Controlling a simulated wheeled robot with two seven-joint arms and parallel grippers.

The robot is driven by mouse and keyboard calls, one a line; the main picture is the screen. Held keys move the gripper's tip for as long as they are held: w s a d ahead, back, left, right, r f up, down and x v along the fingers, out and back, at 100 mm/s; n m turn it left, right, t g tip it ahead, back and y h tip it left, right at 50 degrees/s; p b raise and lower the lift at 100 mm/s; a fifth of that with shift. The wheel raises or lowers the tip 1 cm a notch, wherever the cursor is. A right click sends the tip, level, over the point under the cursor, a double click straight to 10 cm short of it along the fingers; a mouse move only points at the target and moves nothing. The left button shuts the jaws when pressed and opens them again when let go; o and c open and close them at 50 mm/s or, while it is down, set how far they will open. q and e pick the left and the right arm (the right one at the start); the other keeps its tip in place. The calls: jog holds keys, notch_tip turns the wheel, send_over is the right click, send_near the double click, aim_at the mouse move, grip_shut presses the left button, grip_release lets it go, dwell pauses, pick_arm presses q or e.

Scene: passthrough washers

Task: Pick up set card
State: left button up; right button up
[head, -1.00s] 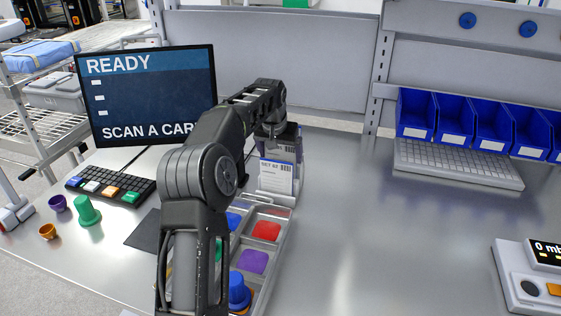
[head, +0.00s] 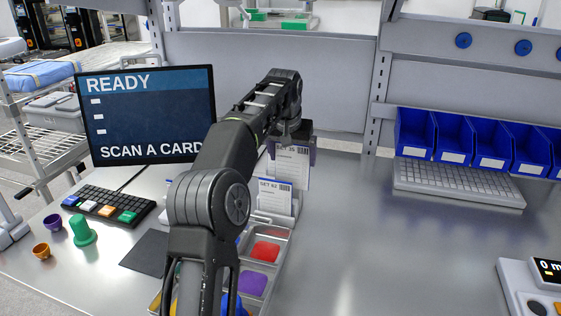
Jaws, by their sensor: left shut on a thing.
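My left gripper (head: 290,133) is shut on a white set card (head: 290,168) with a printed heading and a barcode. The heading is small and looks like "SET 35". The held card hangs upright, above and slightly behind the card holder (head: 288,218). Another set card (head: 274,196), which appears to read "SET 62", stands in the holder below it. My left arm covers part of the holder and the tray. My right gripper is not in view.
A monitor (head: 150,115) reads "READY, SCAN A CARD". A sorting tray (head: 284,240) with red and purple pieces lies in front of the holder. A keypad (head: 108,205), green peg (head: 82,231) and small cups stand left. Blue bins (head: 450,138) stand back right. The middle right table is clear.

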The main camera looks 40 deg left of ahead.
pick_arm(q)
jog(key=w+d+b, duration=0.1)
jog(key=d+b, duration=0.1)
jog(key=d, duration=1.2)
jog(key=shift+w+b, duration=0.25)
jog(key=shift+b, duration=0.1)
